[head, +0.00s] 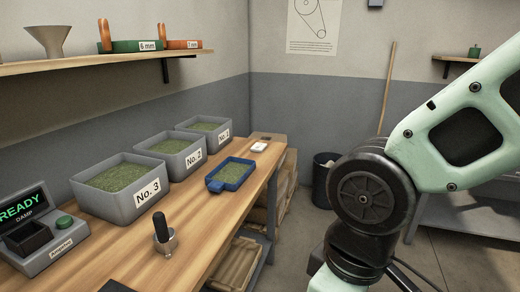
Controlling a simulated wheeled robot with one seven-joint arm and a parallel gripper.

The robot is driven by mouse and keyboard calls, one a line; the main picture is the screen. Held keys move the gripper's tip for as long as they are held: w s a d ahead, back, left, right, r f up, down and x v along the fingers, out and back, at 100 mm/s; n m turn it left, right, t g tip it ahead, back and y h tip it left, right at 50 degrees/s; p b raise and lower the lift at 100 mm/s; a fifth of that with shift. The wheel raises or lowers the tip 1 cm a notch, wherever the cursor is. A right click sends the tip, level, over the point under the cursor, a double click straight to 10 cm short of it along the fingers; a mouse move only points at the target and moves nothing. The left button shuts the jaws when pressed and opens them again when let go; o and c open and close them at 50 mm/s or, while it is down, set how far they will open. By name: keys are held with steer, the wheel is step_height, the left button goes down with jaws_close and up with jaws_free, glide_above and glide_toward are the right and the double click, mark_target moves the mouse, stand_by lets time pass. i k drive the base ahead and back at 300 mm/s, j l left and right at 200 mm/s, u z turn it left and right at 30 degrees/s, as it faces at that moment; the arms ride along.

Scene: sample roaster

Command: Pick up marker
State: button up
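I cannot make out a marker for certain in the head view. A dark, upright handle with a metal base (164,238) stands on the wooden bench (205,225) near its front edge; it looks more like a hand tool than a marker. A small white object (258,147) lies at the far right end of the bench, too small to identify. My arm fills the right side of the picture, but my gripper is out of the picture.
Three grey bins of green beans, one (125,187) labelled No. 3, line the wall. A blue tray (231,174) of beans sits right of them. A moisture meter (40,235) reads READY at left. A dark bin (322,184) stands beyond the bench.

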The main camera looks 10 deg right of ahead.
mark_target(258, 147)
steer(key=i+l+u, duration=0.25)
steer(key=i+l, duration=1.7)
